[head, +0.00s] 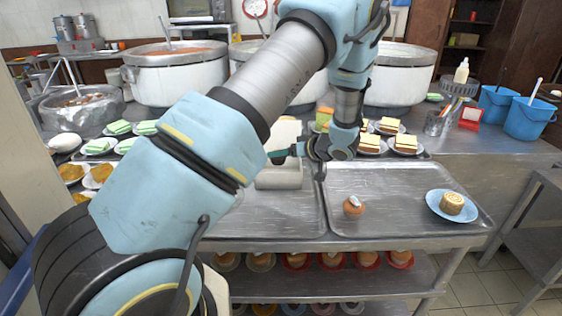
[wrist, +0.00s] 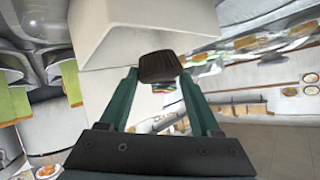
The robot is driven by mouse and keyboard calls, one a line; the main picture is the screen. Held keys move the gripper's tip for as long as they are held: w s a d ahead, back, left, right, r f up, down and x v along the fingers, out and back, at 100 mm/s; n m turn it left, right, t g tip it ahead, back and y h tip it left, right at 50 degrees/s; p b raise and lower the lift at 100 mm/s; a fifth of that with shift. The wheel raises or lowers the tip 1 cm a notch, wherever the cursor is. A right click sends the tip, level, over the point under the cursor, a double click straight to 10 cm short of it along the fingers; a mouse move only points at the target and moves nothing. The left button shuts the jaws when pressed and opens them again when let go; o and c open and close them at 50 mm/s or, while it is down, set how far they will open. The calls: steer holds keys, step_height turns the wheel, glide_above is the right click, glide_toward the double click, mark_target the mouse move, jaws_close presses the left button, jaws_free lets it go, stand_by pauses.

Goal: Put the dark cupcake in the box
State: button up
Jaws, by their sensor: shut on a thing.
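My gripper (wrist: 160,85) has its two green fingers on either side of the dark cupcake (wrist: 160,66), shut on it. In the head view my gripper (head: 280,155) points left, just above the pale box (head: 279,179) on the metal tray. The cupcake cannot be made out clearly in that view. The box's light lid or back panel stands up behind the gripper. In the wrist view a large pale surface of the box (wrist: 130,32) lies just beyond the cupcake. I cannot tell whether the cupcake touches it.
An orange-brown pastry with a white top (head: 353,208) stands on the right tray (head: 400,225). A rolled cake (head: 452,203) sits on a blue plate there. Plates of green and brown cake slices stand behind, with large stockpots (head: 175,75) farther back. Blue buckets (head: 525,120) are at the right.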

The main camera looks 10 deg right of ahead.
mark_target(282, 164)
steer(key=shift+f, duration=1.5)
steer(key=shift+f, duration=0.25)
steer(key=shift+f, duration=0.35)
steer(key=o, duration=1.1)
steer(key=shift+s+f, duration=0.1)
steer(key=shift+c, duration=0.2)
